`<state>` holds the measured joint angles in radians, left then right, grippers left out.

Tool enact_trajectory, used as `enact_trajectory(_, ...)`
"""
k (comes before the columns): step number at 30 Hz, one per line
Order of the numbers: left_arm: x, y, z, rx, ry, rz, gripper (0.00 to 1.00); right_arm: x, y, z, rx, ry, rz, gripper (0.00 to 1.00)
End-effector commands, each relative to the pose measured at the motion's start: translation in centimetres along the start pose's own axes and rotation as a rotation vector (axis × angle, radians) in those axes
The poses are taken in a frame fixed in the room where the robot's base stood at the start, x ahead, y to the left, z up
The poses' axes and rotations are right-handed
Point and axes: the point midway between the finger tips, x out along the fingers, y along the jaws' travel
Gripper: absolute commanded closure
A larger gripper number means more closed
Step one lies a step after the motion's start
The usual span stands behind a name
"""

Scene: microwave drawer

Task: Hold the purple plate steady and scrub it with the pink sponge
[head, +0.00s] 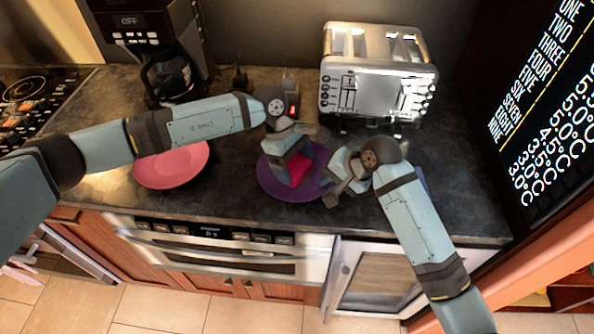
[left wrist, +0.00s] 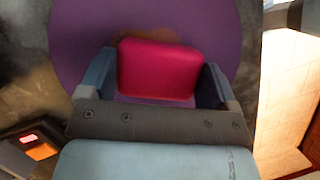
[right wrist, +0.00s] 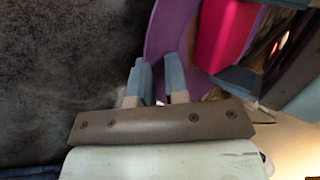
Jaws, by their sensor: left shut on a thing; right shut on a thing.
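The purple plate (head: 270,183) lies on the dark counter in the head view, partly hidden by my grippers. The pink sponge (head: 298,169) is over the plate, between the fingers of my left gripper (head: 292,176). In the left wrist view my left gripper (left wrist: 155,88) is shut on the sponge (left wrist: 158,68), with the plate (left wrist: 75,35) behind it. My right gripper (head: 333,196) is at the plate's right edge. In the right wrist view my right gripper (right wrist: 160,75) has its fingers on both sides of the plate's rim (right wrist: 172,35), shut on it.
A pink-red plate (head: 172,167) lies on the counter to the left. A silver toaster (head: 378,75) and a coffee maker (head: 160,50) stand behind. An oven (head: 220,245) is below the counter's front edge. A cabinet or appliance door (head: 372,275) stands below right.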

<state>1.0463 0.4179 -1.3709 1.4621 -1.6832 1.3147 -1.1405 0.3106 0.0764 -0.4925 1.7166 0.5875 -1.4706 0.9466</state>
Motion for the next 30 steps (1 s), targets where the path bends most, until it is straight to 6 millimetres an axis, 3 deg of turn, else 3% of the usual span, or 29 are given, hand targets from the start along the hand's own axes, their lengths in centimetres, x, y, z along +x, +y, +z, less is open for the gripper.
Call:
enact_trajectory(13, 0.4, 1.6, -0.1, -0.002, 0.001, -0.004, 0.66, 0.1, 0.1, 0.0, 0.001, -0.001, 0.002, 1.0)
enact_trajectory(25, 0.3, -0.2, -0.1, -0.002, 0.001, -0.006, 0.66, 0.1, 0.2, 0.0, 0.002, 0.0, 0.003, 1.0)
enact_trajectory(30, 0.2, 0.1, -0.1, -0.002, 0.001, -0.006, 0.66, 0.1, 0.2, -0.1, 0.003, 0.001, 0.003, 1.0)
